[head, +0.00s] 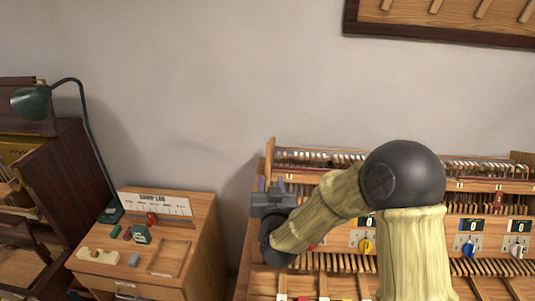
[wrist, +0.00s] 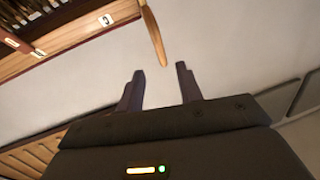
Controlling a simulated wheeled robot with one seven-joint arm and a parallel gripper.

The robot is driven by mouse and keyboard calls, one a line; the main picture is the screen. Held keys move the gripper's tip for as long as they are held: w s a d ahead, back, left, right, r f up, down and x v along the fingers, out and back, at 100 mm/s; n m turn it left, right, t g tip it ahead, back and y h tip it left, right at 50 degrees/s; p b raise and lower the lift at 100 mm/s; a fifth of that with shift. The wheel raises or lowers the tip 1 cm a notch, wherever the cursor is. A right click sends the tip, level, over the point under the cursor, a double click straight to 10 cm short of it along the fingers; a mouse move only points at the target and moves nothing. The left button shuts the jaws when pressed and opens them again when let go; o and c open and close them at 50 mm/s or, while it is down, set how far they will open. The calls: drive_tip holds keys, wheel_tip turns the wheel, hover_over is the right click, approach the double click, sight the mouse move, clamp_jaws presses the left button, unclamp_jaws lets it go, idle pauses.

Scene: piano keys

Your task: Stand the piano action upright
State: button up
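The long piano action (head: 312,159), with a row of pale hammer-like parts, lies along the top back of the wooden piano case. Its tilt is hard to judge, and my arm hides its middle. A wooden post (head: 269,158) rises at its left end. My gripper (head: 271,183) is by this left end, its purple fingers pointing up. In the wrist view my gripper (wrist: 160,71) is open, with nothing between the fingers. The tip of a wooden post (wrist: 153,38) is just beyond the fingers, apart from them. Part of the rack (wrist: 35,28) shows at upper left.
Dials with small displays (head: 470,239) and wooden keys (head: 335,263) are on the piano's front. A wooden cabinet (head: 190,270) with small blocks and a card stands left, beyond a narrow gap. A green lamp (head: 33,101) is far left. A wall panel (head: 440,25) hangs above.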

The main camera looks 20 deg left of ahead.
sight(268, 163)
drive_tip(key=p+x, duration=0.5)
drive_tip(key=x, duration=0.7)
drive_tip(key=shift+w+a, duration=0.15)
drive_tip(key=shift+w, duration=0.05)
clamp_jaws()
